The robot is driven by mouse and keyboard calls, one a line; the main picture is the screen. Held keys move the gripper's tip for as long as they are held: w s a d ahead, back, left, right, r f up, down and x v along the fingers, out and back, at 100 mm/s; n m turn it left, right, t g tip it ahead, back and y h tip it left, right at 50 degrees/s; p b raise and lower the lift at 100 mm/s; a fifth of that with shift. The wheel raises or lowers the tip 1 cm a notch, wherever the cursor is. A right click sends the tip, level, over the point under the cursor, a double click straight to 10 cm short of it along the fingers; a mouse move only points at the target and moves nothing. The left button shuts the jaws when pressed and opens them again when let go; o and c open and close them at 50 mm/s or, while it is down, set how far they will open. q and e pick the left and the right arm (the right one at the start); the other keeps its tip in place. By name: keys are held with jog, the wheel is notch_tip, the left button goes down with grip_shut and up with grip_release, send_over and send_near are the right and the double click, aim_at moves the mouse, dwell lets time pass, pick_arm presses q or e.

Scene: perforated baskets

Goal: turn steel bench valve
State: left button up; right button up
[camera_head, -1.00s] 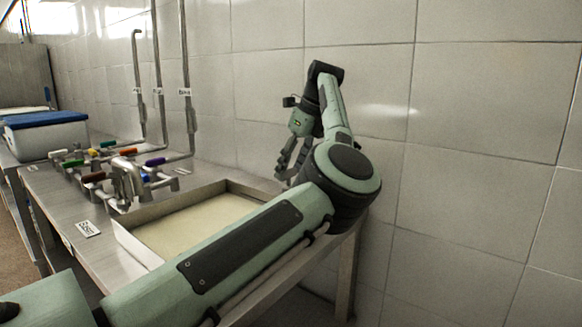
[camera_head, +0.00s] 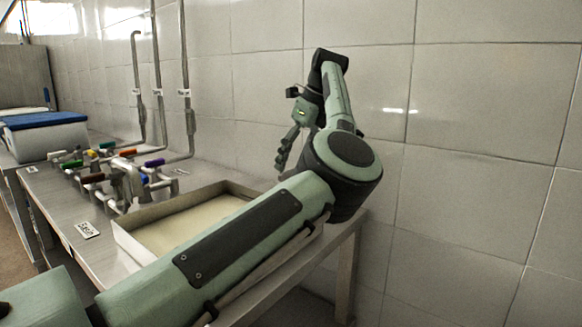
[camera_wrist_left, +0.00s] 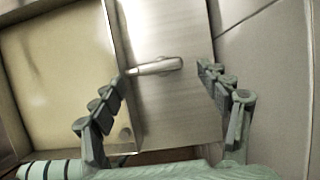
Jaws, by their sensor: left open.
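A steel lever handle (camera_wrist_left: 155,67) shows in the left wrist view, lying over the bare steel bench top beside the basin's rim. I take it for the bench valve; I cannot make it out in the head view, where my arm covers that part of the bench. My left gripper (camera_wrist_left: 162,73) is open, with one finger on each side of the lever's line; whether any finger touches it I cannot tell. In the head view the left gripper (camera_head: 286,150) hangs above the basin's far right corner, near the wall. My right gripper is not in view.
A shallow basin (camera_head: 136,243) with pale contents is set in the steel bench (camera_head: 60,210). Pipes and several coloured valve handles (camera_head: 120,170) stand left of it. A blue-lidded box (camera_head: 45,132) is at far left. The tiled wall (camera_head: 480,130) bounds the back and right.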

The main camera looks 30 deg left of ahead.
aim_at(288, 175)
pick_arm(q)
jog(key=v, duration=0.9)
jog(key=shift+r, duration=0.15)
jog(key=x, duration=1.2)
